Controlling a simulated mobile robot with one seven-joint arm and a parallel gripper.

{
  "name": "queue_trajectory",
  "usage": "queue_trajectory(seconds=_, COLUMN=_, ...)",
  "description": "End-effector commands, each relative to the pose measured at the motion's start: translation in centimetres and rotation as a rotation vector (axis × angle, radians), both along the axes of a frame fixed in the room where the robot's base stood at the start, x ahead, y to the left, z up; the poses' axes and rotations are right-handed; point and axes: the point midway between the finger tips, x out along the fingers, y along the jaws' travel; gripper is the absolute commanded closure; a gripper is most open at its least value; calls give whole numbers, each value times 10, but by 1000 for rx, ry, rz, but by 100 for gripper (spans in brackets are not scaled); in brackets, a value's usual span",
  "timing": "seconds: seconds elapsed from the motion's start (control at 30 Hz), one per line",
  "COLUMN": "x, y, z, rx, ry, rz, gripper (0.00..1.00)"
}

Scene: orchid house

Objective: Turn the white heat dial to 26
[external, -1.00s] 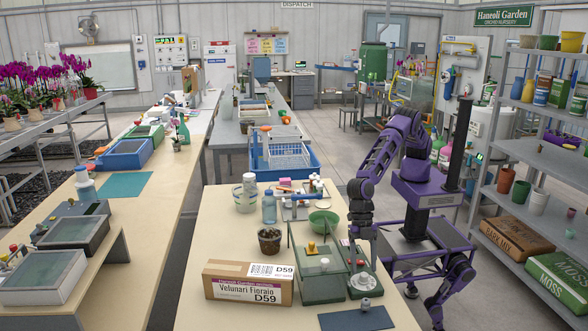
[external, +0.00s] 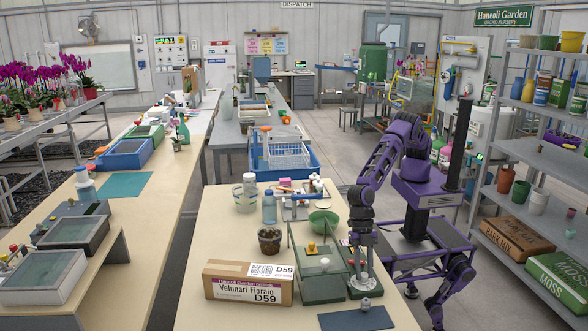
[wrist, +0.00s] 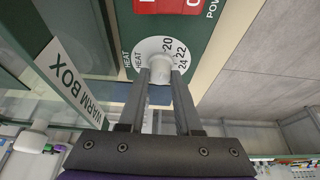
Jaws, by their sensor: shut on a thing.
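The white heat dial (wrist: 160,68) is a small round knob on a white disc (wrist: 148,47) marked HEAT, with 20, 22 and 24 readable beside it. The disc sits on the green panel of the warm box. My gripper (wrist: 161,74) has its two fingers closed on either side of the knob in the wrist view. No 26 is readable; the fingers and knob hide part of the disc. In the external view, my gripper (external: 363,276) points down over the dial end of the green warm box (external: 322,276).
A red switch plate (wrist: 168,5) marked POWER lies just beyond the dial. A cardboard box (external: 248,284) marked D59, a dark pot (external: 269,241) and a green bowl (external: 324,222) stand around the warm box. A dark mat (external: 356,319) lies in front.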

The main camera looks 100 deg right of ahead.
Motion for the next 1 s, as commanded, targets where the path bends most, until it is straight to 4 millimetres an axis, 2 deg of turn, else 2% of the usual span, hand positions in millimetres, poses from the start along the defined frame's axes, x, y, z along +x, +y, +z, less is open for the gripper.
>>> queue_trajectory(seconds=0.27, x=0, y=0, z=0, rx=1, ry=-1, rz=-33, gripper=100)
queue_trajectory(seconds=0.47, x=-1, y=0, z=0, rx=1, ry=-1, rz=-131, gripper=100)
queue_trajectory(seconds=1.0, x=-5, y=2, z=2, rx=-1, ry=-3, rz=-616, gripper=100)
